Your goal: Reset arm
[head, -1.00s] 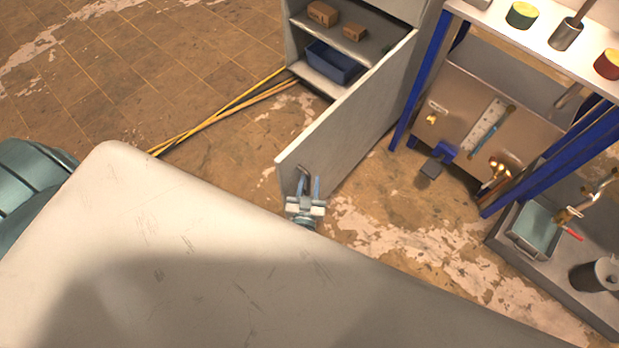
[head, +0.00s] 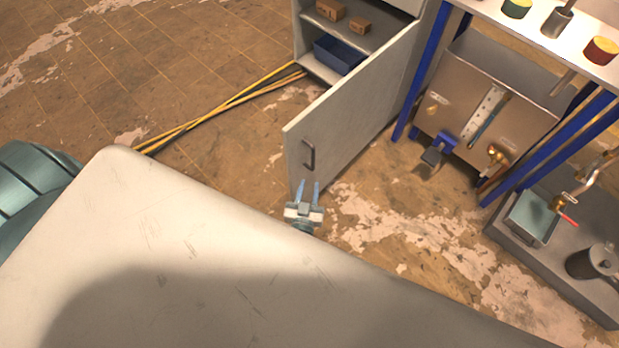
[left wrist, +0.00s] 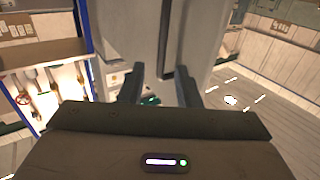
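My left gripper (head: 307,192) shows in the head view just past the edge of my large white body. Its two blue-tipped fingers are apart with nothing between them. It stands below the dark handle (head: 309,154) of the open cabinet door (head: 350,125), clear of the handle in the picture. In the left wrist view the same gripper (left wrist: 164,88) has its two dark fingers spread, with a pale upright surface beyond them. My right gripper is in neither view.
The cabinet (head: 385,22) holds small brown boxes (head: 331,10) and a blue bin (head: 338,54). To the right stand a blue-framed bench (head: 432,70) with a metal tank (head: 480,105) and a grey platform (head: 560,262) with a sink. Yellow strips (head: 215,110) lie on the floor. The left floor is mostly clear.

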